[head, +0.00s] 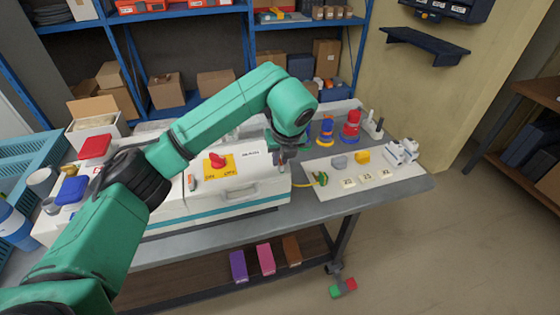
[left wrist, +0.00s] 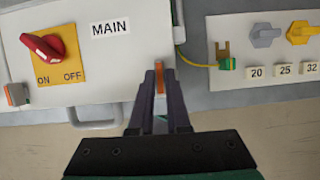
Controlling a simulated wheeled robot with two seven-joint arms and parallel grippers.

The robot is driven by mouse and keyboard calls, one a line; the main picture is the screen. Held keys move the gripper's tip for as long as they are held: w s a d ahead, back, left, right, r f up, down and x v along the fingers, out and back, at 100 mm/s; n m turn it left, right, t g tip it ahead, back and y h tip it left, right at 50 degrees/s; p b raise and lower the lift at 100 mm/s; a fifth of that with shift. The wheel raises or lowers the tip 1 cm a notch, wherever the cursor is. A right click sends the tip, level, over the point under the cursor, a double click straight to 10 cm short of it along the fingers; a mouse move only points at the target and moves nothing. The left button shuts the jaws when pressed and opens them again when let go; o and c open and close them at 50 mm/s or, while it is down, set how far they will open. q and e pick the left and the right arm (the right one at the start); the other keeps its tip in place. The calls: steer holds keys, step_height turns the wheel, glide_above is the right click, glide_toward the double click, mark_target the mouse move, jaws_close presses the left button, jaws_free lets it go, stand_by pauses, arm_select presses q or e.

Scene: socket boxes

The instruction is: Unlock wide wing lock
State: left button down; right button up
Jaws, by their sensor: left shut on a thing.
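The white socket box (head: 235,203) marked MAIN stands on the table. It has a red rotary switch (head: 217,160) on a yellow ON/OFF plate (left wrist: 57,58) and a handle on its front. A small orange wing lock (left wrist: 160,78) sits at the box's front right corner. My left gripper (head: 281,157) is over that corner; in the left wrist view its two dark fingers are shut on the orange wing lock, hiding most of it. A second small lock, grey and orange-red (left wrist: 17,94), is at the front left of the lid. My right gripper is not in view.
A white board (head: 412,180) to the right holds grey and yellow knobs, 20, 25 and 32 tags and a green-yellow connector (head: 320,179) with a cable. Red and blue plugs (head: 350,127) stand behind. Blue crates (head: 25,160) are at far left.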

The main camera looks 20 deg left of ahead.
mark_target(283, 174)
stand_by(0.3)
arm_select(q)
steer(key=c, duration=0.9)
jaws_free()
steer(key=b+v, duration=0.1)
steer(key=v, duration=0.4)
steer(key=shift+d+r, duration=0.15)
steer(key=shift+r, duration=0.15)
steer(key=v, duration=0.9)
steer(key=shift+p, duration=0.4)
steer(key=shift+w, duration=0.1)
